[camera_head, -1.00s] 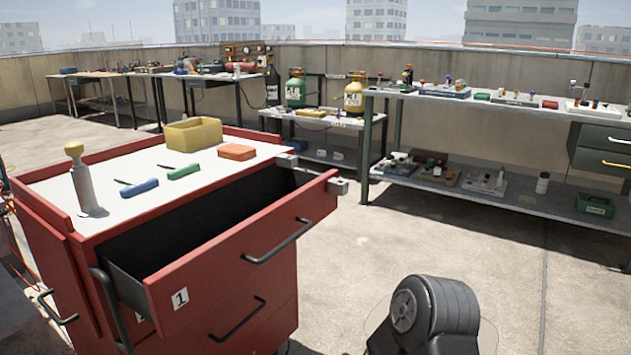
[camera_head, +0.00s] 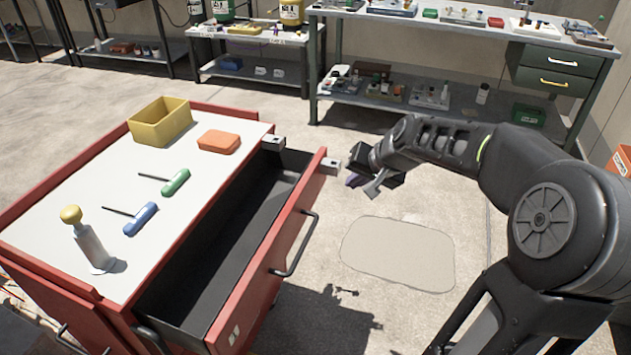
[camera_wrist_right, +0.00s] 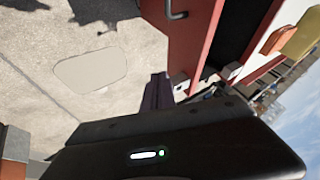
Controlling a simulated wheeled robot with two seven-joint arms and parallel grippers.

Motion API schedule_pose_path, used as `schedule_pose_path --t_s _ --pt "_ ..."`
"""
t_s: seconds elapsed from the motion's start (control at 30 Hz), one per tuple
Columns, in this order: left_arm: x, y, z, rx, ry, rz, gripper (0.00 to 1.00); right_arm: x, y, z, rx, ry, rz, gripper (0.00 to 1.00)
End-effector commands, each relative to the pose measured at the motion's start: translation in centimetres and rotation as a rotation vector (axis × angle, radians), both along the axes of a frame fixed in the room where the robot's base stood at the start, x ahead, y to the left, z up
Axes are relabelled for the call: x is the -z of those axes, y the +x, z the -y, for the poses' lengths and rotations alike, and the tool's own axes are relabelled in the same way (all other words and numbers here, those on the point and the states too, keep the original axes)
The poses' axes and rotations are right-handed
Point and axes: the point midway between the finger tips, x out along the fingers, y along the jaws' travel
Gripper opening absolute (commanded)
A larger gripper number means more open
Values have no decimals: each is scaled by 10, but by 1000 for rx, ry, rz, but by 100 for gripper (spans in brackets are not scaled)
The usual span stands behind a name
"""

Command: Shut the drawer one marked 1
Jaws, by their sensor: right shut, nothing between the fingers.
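The drawer marked 1 (camera_head: 268,262) is pulled out of the red tool cart (camera_head: 60,280). It stands well open and its dark inside looks empty. Its front has a black bar handle (camera_head: 297,245) and a small white label near the lower left end. My right gripper (camera_head: 362,182) is shut and empty. It hangs in the air just right of the drawer front's far end, apart from the handle. In the right wrist view the red drawer front (camera_wrist_right: 178,40) and its handle (camera_wrist_right: 178,12) show above the dark fingers (camera_wrist_right: 158,90). My left gripper is out of view.
On the cart top are a yellow bin (camera_head: 160,122), an orange box (camera_head: 219,141), green (camera_head: 176,182) and blue (camera_head: 140,218) handled tools and a yellow-knobbed grey tool (camera_head: 88,245). A workbench (camera_head: 420,112) stands behind. The floor right of the drawer is clear.

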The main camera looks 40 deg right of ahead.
Motion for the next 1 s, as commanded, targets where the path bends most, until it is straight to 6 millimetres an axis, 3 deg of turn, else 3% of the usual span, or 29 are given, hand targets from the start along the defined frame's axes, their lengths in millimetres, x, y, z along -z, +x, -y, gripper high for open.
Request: schedule_pose_path --t_s 0.37,0.57,1.0 --pt "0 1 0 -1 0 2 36 2 0 -2 -3 5 -5 0" --pt "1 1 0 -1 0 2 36 13 8 -2 -4 7 -7 0" --pt "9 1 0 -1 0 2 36 79 56 2 -4 6 -8 0"
